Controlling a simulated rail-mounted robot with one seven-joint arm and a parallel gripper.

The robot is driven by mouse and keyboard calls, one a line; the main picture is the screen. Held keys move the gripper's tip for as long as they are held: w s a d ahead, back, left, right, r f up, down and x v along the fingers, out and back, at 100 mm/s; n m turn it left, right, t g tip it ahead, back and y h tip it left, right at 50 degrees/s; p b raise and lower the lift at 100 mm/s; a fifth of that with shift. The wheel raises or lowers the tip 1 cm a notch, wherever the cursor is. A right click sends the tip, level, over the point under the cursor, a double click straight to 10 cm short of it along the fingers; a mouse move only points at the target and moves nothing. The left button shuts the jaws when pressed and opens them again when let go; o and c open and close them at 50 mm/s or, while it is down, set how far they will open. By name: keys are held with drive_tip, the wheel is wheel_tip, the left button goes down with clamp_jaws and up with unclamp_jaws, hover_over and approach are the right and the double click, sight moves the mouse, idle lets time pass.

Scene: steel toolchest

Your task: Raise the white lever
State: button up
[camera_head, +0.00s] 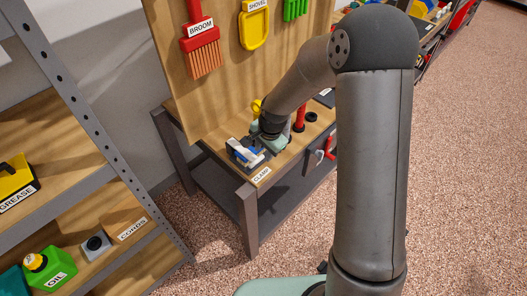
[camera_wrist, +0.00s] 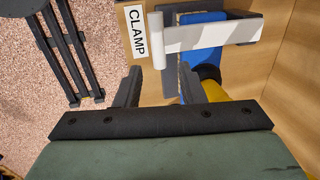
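The white lever (camera_wrist: 212,36) shows in the wrist view as a flat pale bar across the blue and grey clamp (camera_wrist: 200,58), with a white cylindrical handle (camera_wrist: 157,42) at its left end. My gripper (camera_wrist: 158,86) is open and empty. Its two dark fingers point toward the clamp, and the handle end lies ahead of the gap between them, apparently apart from both. In the head view the clamp (camera_head: 242,152) sits on the near end of the workbench, with my gripper (camera_head: 265,148) just right of it. My wrist hides the fingertips there.
A CLAMP label (camera_wrist: 137,31) lies left of the handle. A yellow object (camera_wrist: 236,114) is close to the right finger. The pegboard (camera_head: 230,65) with hanging tools rises behind the workbench (camera_head: 240,178). A red tool (camera_head: 300,116) stands right of my wrist. Shelves (camera_head: 50,125) stand left.

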drive_tip(key=shift+w+a+f, duration=0.15)
drive_tip(key=shift+f, duration=0.6)
clamp_jaws()
drive_tip(key=shift+r, duration=0.15)
